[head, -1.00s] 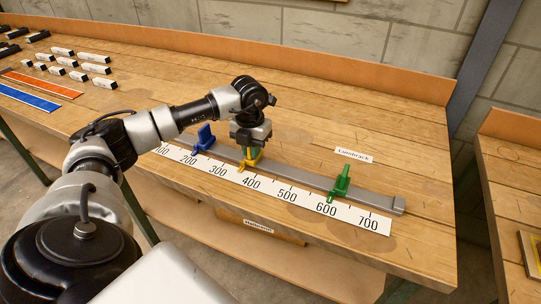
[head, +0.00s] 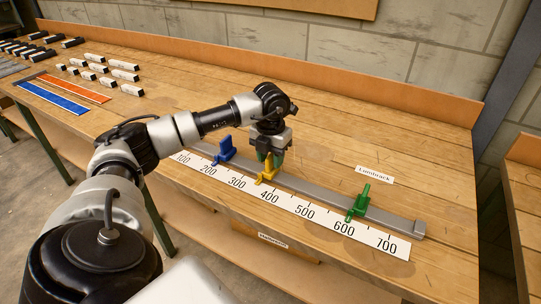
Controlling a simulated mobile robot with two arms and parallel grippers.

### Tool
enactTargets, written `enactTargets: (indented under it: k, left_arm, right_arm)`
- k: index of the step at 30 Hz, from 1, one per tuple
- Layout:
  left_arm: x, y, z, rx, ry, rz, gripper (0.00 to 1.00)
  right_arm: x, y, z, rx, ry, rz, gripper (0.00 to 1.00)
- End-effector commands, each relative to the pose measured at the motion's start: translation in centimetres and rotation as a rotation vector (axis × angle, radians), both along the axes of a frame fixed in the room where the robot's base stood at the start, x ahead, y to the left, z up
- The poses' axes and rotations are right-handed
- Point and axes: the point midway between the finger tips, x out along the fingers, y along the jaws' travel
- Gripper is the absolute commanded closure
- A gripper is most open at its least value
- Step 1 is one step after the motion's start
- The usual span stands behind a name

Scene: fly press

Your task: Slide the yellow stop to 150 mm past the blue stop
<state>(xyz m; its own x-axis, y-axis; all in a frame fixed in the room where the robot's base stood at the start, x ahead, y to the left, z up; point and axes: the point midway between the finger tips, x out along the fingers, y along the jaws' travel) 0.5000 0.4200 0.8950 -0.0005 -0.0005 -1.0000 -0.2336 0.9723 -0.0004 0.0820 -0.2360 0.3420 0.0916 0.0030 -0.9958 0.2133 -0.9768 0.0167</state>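The yellow stop (head: 267,172) sits on the grey rail (head: 314,193), its pointer between the 300 and 400 marks of the white scale (head: 290,203). The blue stop (head: 224,150) stands to its left on the rail, its pointer near the 200 mark. My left gripper (head: 270,157) points down at the yellow stop. Its fingers look spread, with the stop's upright part just below and between them; whether they touch it is hard to tell. My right gripper is not in view.
A green stop (head: 360,203) stands farther right on the rail, near 600. A "Lambtrack" label (head: 374,174) lies behind it. Orange (head: 77,88) and blue (head: 52,98) strips and several blocks lie at the far left.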

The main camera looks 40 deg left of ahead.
Motion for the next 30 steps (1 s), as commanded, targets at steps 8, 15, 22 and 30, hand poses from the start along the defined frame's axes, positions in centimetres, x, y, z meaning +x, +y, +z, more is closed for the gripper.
enactTargets:
  k: [8, 15, 22, 30]
  left_arm:
    - [0.1, 0.0, 5.8, -0.001, -0.005, 0.000, 0.62]
    - [0.0, 0.0, 8.7, 0.000, -0.003, 0.001, 0.62]
    - [0.0, 0.1, 9.1, 0.000, -0.001, 0.001, 0.62]
    - [0.0, 0.0, 9.1, 0.000, -0.001, 0.001, 0.62]
  right_arm:
    - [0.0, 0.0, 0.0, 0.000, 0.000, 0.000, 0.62]
    - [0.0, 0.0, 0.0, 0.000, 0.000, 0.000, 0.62]
    - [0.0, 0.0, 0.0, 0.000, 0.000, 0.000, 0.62]
    - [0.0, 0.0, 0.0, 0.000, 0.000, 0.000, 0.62]
